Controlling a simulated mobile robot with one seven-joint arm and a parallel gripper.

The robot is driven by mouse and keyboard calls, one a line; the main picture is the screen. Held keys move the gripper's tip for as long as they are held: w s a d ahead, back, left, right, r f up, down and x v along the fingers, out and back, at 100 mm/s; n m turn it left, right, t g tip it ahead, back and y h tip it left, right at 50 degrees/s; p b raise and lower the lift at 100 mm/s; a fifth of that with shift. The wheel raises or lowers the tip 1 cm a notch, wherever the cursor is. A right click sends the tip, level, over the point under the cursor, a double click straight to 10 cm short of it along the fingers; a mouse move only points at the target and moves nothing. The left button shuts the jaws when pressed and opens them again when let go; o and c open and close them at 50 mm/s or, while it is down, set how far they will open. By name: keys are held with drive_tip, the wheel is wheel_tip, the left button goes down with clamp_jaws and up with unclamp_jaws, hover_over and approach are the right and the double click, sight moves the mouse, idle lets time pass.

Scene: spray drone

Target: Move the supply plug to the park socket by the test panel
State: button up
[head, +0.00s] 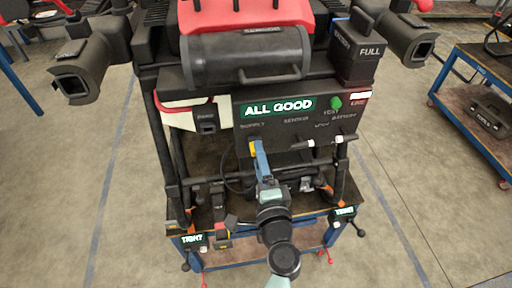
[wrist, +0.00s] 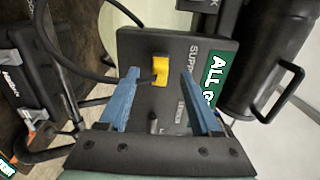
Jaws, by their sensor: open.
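The yellow supply plug (head: 252,148) sits at the test panel (head: 275,128) under the SUPPLY label. In the wrist view the plug (wrist: 160,68) shows between and just beyond my fingertips, with a dark cable running off to the left. My gripper (head: 259,146) is open, its blue fingers pointing at the panel. In the wrist view one finger is on each side of the plug (wrist: 160,77), with gaps visible. The park socket (head: 207,127) is a dark block labelled PARK, left of the panel; it is not seen in the wrist view.
The panel display (head: 278,107) reads ALL GOOD, with a green light (head: 336,102) beside it. A black tank (head: 247,55) with a handle is above. Dark frame posts (head: 165,150) flank the space. A side cart (head: 480,115) stands at right.

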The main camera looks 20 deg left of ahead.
drive_tip(key=shift+x, duration=0.9)
drive_tip(key=shift+b, duration=0.4)
idle(0.5)
clamp_jaws()
drive_tip(key=shift+s+d, duration=0.1)
idle(1.4)
drive_tip(key=shift+v, duration=2.9)
